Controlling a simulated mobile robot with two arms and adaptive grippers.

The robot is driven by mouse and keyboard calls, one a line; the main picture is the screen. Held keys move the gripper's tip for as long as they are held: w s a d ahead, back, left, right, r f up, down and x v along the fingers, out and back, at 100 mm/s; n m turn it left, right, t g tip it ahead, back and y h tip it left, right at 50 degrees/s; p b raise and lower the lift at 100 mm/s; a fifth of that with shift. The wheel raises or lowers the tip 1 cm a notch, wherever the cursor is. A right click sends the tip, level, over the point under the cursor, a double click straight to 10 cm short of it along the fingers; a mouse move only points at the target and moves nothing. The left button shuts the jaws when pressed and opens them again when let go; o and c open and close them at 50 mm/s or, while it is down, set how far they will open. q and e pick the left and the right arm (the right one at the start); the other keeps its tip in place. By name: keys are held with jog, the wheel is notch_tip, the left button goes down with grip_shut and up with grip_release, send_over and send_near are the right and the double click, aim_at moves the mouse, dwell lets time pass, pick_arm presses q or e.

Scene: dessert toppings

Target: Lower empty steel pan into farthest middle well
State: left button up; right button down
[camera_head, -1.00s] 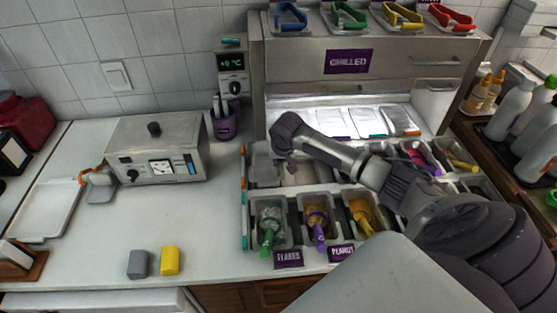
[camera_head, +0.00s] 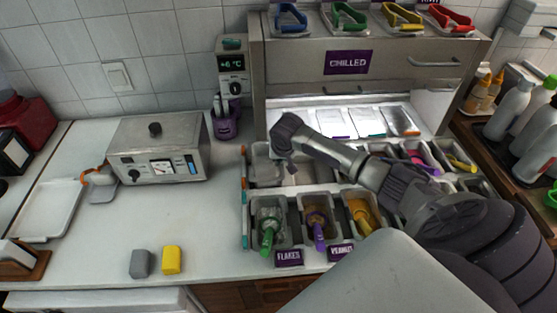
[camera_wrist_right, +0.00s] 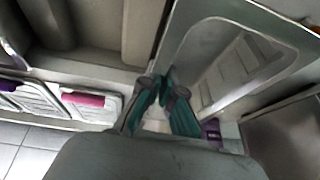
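An empty steel pan (camera_head: 263,173) is at the back left of the topping wells in the head view; I cannot tell how far down it sits. My right gripper (camera_head: 289,166) is at its right side. In the right wrist view, the teal fingertips (camera_wrist_right: 165,80) are drawn together at the rim of the pan (camera_wrist_right: 218,55) and appear to pinch it. An empty stretch of the wells (camera_head: 305,177) lies just right of the pan, partly hidden by my arm. My left gripper is out of view.
Front wells hold toppings with green (camera_head: 268,238) and purple (camera_head: 318,232) utensils. The chilled cabinet (camera_head: 350,75) stands close behind, with pale pans on its shelf. A purple utensil holder (camera_head: 224,124) stands at back left. The counter (camera_head: 205,215) left of the wells is mostly clear.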

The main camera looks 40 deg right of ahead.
jog(key=shift+f+b, duration=0.6)
jog(key=shift+f, duration=0.75)
jog(key=shift+p, duration=0.45)
jog(key=shift+f, duration=0.7)
dwell(0.8)
dwell(0.7)
jog(key=c, duration=0.8)
grip_release()
jog(key=shift+c, duration=0.2)
